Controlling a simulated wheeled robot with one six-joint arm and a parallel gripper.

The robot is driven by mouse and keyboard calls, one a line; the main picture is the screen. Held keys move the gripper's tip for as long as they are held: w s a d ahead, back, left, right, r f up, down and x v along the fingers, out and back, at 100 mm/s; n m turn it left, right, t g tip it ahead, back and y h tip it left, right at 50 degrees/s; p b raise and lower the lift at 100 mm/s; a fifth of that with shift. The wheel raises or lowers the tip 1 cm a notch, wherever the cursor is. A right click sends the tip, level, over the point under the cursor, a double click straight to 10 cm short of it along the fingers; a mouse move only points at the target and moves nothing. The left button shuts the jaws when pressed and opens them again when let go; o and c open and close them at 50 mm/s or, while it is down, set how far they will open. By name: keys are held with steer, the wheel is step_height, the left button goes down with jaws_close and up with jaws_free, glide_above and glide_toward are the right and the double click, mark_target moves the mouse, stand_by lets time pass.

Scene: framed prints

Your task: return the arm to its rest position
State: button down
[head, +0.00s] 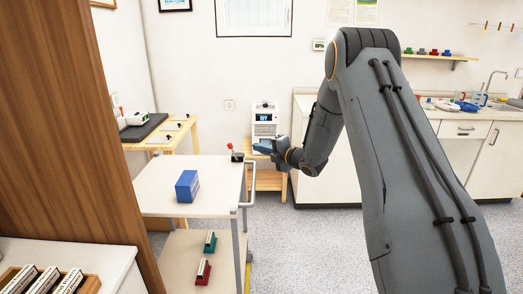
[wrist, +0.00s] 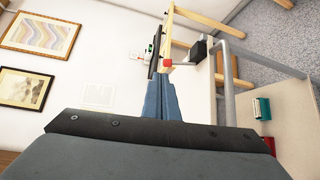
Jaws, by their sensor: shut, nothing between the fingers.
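My arm reaches from the right side of the head view over towards the cart. My gripper (head: 264,147) is at its end, level with the far right corner of the cart top, in front of the white device. In the wrist view the blue-grey fingers of my gripper (wrist: 161,92) are together, with nothing between them. A black box with a red-knobbed lever (head: 235,153) stands on the cart corner close to the left of the gripper; it also shows in the wrist view (wrist: 197,52).
A white cart (head: 155,190) with a blue box (head: 187,186) on top stands left of the arm. Its lower shelf holds a green and a red item. A white device (head: 265,118) stands on a wooden stand behind. A tall wooden panel (head: 75,110) is at left, a counter (head: 325,150) behind.

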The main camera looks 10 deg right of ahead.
steer(key=shift+s+d+r, duration=0.2)
steer(key=shift+s+d, duration=0.05)
steer(key=shift+s, duration=0.3)
steer(key=s+d+f+m+g+h, duration=0.1)
steer(key=s+d+m+g+h, duration=0.2)
steer(key=s+m, duration=0.55)
steer(key=s+d+m+g+h, duration=0.1)
steer(key=s+m+g+h, duration=0.2)
steer(key=s+m+h, duration=0.55)
steer(key=s+a+m+g+y, duration=0.1)
steer(key=s+m+g, duration=0.3)
steer(key=s, duration=1.2)
steer(key=s+a+f+m+g+y, duration=0.1)
steer(key=s+a+m+g, duration=0.3)
steer(key=s, duration=1.2)
steer(key=shift+s+a+f+m+y, duration=0.2)
steer(key=shift+s+m+y, duration=0.1)
steer(key=shift+m+y, duration=0.2)
